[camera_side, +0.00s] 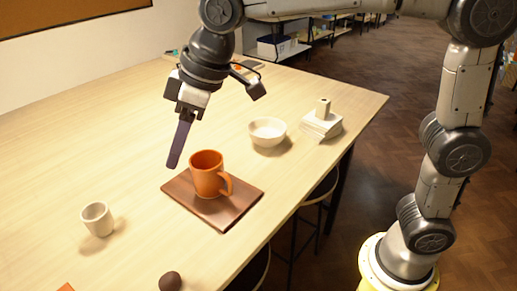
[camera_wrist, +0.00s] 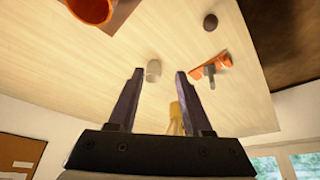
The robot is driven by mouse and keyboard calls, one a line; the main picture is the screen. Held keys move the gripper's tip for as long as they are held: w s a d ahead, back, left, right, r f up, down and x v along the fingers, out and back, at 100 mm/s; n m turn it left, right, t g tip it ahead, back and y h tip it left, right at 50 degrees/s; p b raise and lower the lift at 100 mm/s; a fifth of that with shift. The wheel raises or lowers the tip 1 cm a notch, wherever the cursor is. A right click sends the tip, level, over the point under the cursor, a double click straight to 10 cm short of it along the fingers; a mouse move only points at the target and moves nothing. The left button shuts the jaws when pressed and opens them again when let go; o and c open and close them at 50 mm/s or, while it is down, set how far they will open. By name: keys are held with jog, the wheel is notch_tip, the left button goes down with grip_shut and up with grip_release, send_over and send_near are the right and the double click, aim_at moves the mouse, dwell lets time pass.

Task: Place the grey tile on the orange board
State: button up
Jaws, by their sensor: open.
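The orange board (camera_wrist: 198,71) lies on the table in the wrist view, right of my fingers. A small grey piece (camera_wrist: 211,72), which looks like the grey tile, overlaps the board in that view; I cannot tell whether it rests on it. In the side view only an orange corner (camera_side: 66,288) shows at the bottom edge, and no grey tile is visible. My gripper (camera_side: 174,164) is open and empty, above the table behind the orange mug (camera_side: 207,177). Its two dark fingers (camera_wrist: 159,73) stand apart in the wrist view, away from the board.
The mug stands on a brown wooden board (camera_side: 237,209). A small pale cup (camera_side: 97,219), a dark ball (camera_side: 170,281), a white bowl (camera_side: 268,132) and a white stack (camera_side: 321,125) stand around it. A tan object (camera_wrist: 176,118) shows between my fingers. The table's left part is clear.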

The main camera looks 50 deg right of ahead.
jog(key=s+d+m+t+h, duration=0.1)
jog(key=s+d+m, duration=0.1)
jog(key=s+d, duration=0.35)
jog(key=s+d+m, duration=0.2)
jog(key=s+d, duration=0.1)
jog(key=d, duration=0.5)
jog(key=s+d+f+m+h, duration=0.1)
jog(key=s+d+f+m, duration=0.1)
jog(key=s+d, duration=0.3)
jog(key=s+d+f+m+t+h, duration=0.1)
jog(key=s+d+f, duration=0.3)
jog(key=s, duration=0.4)
jog(key=shift+d+f+m, duration=0.35)
jog(key=shift+f+m, duration=0.3)
jog(key=shift+m, duration=0.05)
